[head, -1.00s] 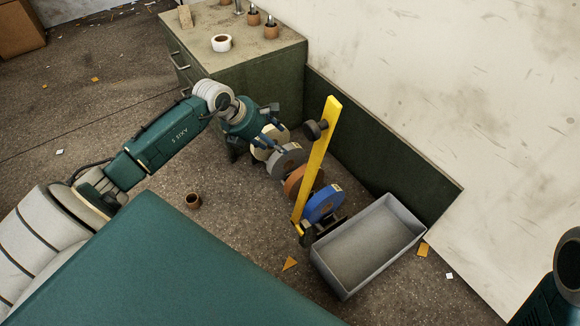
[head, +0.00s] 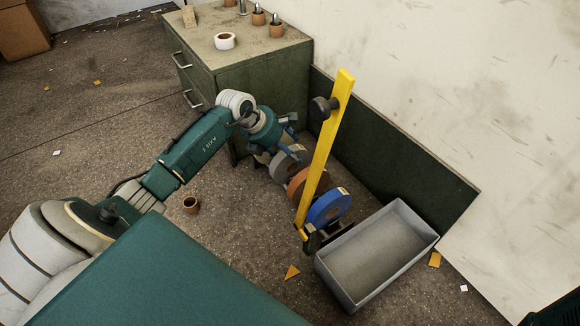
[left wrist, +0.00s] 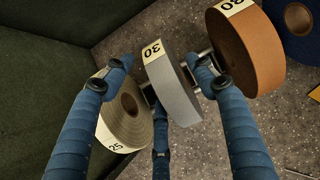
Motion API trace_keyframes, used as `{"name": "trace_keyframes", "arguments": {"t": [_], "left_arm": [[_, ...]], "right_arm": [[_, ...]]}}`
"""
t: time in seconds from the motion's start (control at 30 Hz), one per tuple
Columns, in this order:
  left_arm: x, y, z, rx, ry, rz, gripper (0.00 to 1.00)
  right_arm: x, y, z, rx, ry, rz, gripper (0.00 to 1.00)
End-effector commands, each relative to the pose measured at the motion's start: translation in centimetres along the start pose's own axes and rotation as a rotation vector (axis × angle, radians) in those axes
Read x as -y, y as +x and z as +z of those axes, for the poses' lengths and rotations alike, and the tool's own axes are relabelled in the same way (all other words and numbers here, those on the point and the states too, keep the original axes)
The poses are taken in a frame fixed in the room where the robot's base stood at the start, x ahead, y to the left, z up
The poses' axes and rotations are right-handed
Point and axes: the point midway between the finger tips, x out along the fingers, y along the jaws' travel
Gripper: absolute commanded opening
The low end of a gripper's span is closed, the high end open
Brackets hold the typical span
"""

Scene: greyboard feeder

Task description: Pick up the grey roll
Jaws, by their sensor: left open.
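The grey roll (head: 284,171) hangs on the rack, left of the brown roll (head: 297,184) and the blue roll (head: 328,208). My left gripper (head: 292,148) is open at the grey roll, partly covering it. In the left wrist view the grey roll (left wrist: 172,88), with a "30" label on its rim, lies between the open fingers of my left gripper (left wrist: 161,72). One finger is on each side and a third is below. Contact cannot be told. A cream roll (left wrist: 110,125) marked "25" is behind the left finger. My right gripper is out of view.
A yellow upright bar (head: 325,145) stands close right of the gripper. A grey bin (head: 345,288) is at the right. A green cabinet (head: 255,90) stands behind the arm. A small brown core (head: 191,205) lies on the floor.

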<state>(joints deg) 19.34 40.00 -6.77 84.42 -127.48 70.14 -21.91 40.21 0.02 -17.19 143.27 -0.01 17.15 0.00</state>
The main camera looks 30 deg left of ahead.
Motion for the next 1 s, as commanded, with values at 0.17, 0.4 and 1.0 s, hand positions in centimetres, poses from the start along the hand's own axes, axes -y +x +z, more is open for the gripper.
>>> {"name": "trace_keyframes", "arguments": {"t": [0.17, 0.4, 1.0], "left_arm": [[0.0, 0.0, 0.0, 0.0, 0.0, 0.0, 0.35], [0.0, 0.0, 0.0, 0.0, -0.001, 0.0, 0.0], [-0.1, -3.3, 2.2, 0.003, 0.002, 0.003, 0.0]], "right_arm": [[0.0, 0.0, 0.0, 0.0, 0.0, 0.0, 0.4], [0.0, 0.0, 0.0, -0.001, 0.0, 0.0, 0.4], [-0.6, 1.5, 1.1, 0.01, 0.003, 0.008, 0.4]]}}
